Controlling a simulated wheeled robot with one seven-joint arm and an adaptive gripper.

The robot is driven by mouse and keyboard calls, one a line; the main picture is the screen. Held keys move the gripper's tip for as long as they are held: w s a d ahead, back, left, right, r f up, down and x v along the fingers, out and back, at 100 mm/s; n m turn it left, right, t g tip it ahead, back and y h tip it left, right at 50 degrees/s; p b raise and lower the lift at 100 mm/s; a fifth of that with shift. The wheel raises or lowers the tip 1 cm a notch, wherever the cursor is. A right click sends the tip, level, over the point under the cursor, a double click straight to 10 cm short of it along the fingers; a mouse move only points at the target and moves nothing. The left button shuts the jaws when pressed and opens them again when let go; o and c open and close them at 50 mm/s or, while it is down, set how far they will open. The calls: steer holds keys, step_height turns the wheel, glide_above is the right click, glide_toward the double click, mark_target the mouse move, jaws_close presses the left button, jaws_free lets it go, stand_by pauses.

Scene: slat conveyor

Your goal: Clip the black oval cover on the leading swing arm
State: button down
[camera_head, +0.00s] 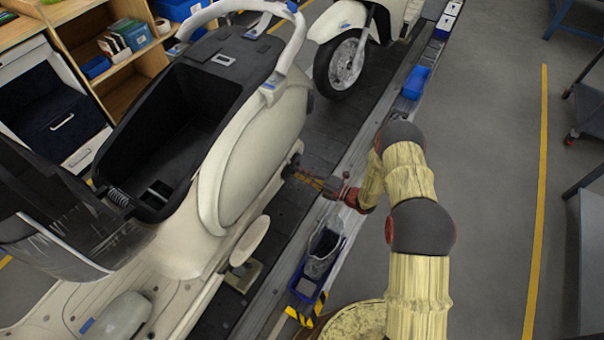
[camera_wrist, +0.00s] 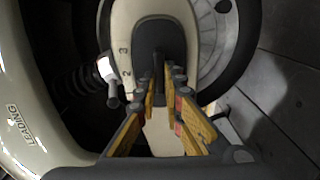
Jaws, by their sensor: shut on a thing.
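The leading scooter (camera_head: 255,150) is cream and stands on the conveyor; its body reads "LEADING" in the wrist view (camera_wrist: 20,122). Its cream swing arm (camera_wrist: 122,45) carries the marks 2 and 3 and lies in front of the wheel. The black oval cover (camera_wrist: 160,33) lies over the swing arm's rounded end, lined up along it. Whether it is seated or slightly off the surface I cannot tell. My gripper (camera_wrist: 158,78), with yellow fingers, is shut on the cover's narrow middle part. In the head view my gripper (camera_head: 312,181) reaches the scooter's rear side; the cover is too small to make out.
A spring shock absorber (camera_wrist: 85,78) and a white-tipped fitting (camera_wrist: 107,75) sit left of the fingers. A blue bin (camera_head: 308,285) with a grey bag stands on the conveyor edge. Another scooter (camera_head: 345,60) stands farther along.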

steer(key=shift+w+a, duration=0.45)
steer(key=shift+a, duration=0.15)
stand_by(0.9)
steer(key=c, duration=1.8)
jaws_free()
steer(key=v, duration=1.2)
steer(key=s+a+r+n+g, duration=0.2)
steer(key=a+r+n+g, duration=0.15)
steer(key=r+n, duration=0.35)
steer(key=s+a+r+n+g, duration=0.2)
steer(key=r+n+g, duration=0.25)
steer(key=r, duration=0.45)
steer(key=s+a+r+n+g+h, duration=0.2)
steer(key=s+r+n+g+h, duration=0.1)
steer(key=s+r+n, duration=0.75)
steer(key=s+d+r+n+t+h, duration=0.2)
steer(key=s+d+r+n+h, duration=0.2)
steer(key=s+r+n, duration=0.1)
steer(key=s+d+r+n+t+h, duration=0.2)
steer(key=s+d+r+n+h, duration=0.2)
steer(key=s+n, duration=0.3)
steer(key=s+d+r+n+t+h, duration=0.2)
steer(key=s+d+r+n+h, duration=0.2)
steer(key=s+d+r+n, duration=0.2)
steer(key=shift+r+n+t, duration=0.25)
steer(key=shift+n+t, duration=0.15)
steer(key=shift+n, duration=0.9)
